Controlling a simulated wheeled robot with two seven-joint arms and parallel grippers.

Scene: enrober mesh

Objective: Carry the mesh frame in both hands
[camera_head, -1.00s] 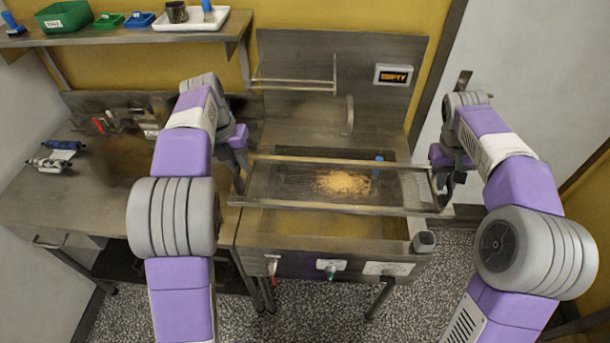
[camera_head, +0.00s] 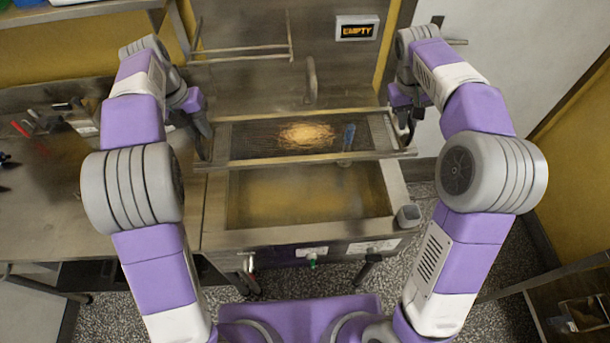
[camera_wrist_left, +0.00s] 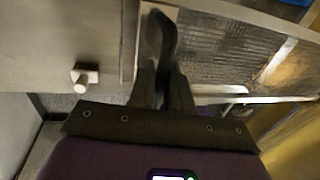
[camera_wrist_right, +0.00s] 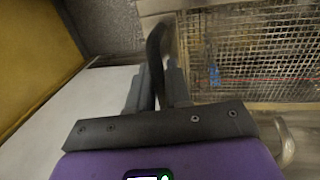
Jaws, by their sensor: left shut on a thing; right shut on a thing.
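The mesh frame (camera_head: 270,161) is a metal-rimmed rectangle with wire mesh, held roughly level above the back part of the steel basin (camera_head: 397,185). A golden crumbly heap (camera_head: 305,134) shows at the middle of its mesh. My left gripper (camera_head: 204,140) is shut on the frame's left end. My right gripper (camera_head: 408,127) is shut on its right end. The left wrist view shows the mesh (camera_wrist_left: 225,45) beside my dark finger. The right wrist view shows the grid (camera_wrist_right: 265,45) beside the other finger. The fingers partly hide the gripped rims.
A blue upright item (camera_head: 348,137) shows at the frame's right part; whether it is above or below the mesh is unclear. A curved spout (camera_head: 311,80) and a wire rack (camera_head: 245,55) stand behind. A display (camera_head: 357,29) reads EMPTY. A steel counter (camera_head: 80,210) lies left.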

